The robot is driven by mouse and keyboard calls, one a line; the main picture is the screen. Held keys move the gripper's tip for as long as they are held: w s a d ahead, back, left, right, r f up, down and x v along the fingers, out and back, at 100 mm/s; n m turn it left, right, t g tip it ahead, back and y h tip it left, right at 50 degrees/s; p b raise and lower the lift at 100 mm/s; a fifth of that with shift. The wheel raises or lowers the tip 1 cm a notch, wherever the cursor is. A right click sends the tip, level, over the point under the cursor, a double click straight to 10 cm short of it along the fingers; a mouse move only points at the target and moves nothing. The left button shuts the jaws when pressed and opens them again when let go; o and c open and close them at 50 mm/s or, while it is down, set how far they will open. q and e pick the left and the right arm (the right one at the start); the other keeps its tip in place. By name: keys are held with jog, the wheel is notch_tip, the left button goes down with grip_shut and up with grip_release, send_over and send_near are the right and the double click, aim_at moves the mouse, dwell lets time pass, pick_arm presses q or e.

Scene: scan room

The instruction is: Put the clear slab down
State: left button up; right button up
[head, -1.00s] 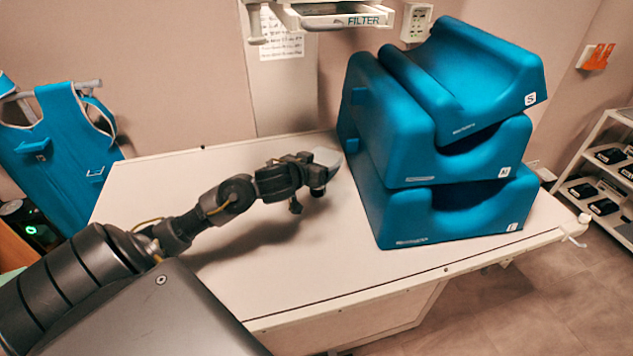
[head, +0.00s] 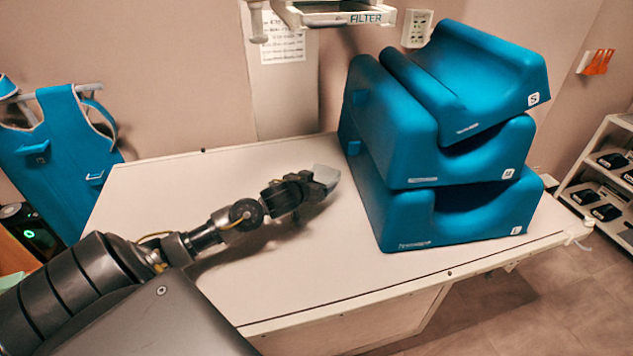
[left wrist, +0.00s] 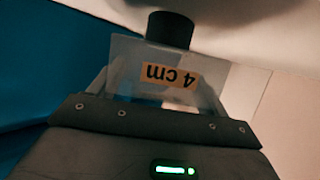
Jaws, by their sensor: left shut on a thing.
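My left gripper (head: 318,184) is shut on the clear slab (head: 327,175), which shows as a pale grey piece at the fingertips in the head view. In the left wrist view the slab (left wrist: 130,55) is see-through and has an orange "4 cm" label, upside down in the picture. The fingers hold it at its sides, and a dark round part (left wrist: 170,30) shows at its far edge. The slab is over the pale table (head: 280,270), left of the blue cushions. I cannot tell whether it touches the table. My right gripper is not in view.
Several blue cushions (head: 400,215) are stacked on the table's right half, close to the slab. The table's front and left are clear apart from my arm. A filter holder (head: 345,18) hangs above the back edge. A shelf (head: 590,185) stands at the right.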

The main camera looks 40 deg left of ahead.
pick_arm(q)
jog(key=o, duration=0.9)
jog(key=shift+f, duration=0.15)
jog(key=o, duration=0.4)
jog(key=shift+o, duration=0.2)
jog(key=shift+r, duration=0.3)
jog(key=v, duration=1.2)
jog(key=shift+s+d+f, duration=0.1)
jog(key=shift+f, duration=0.05)
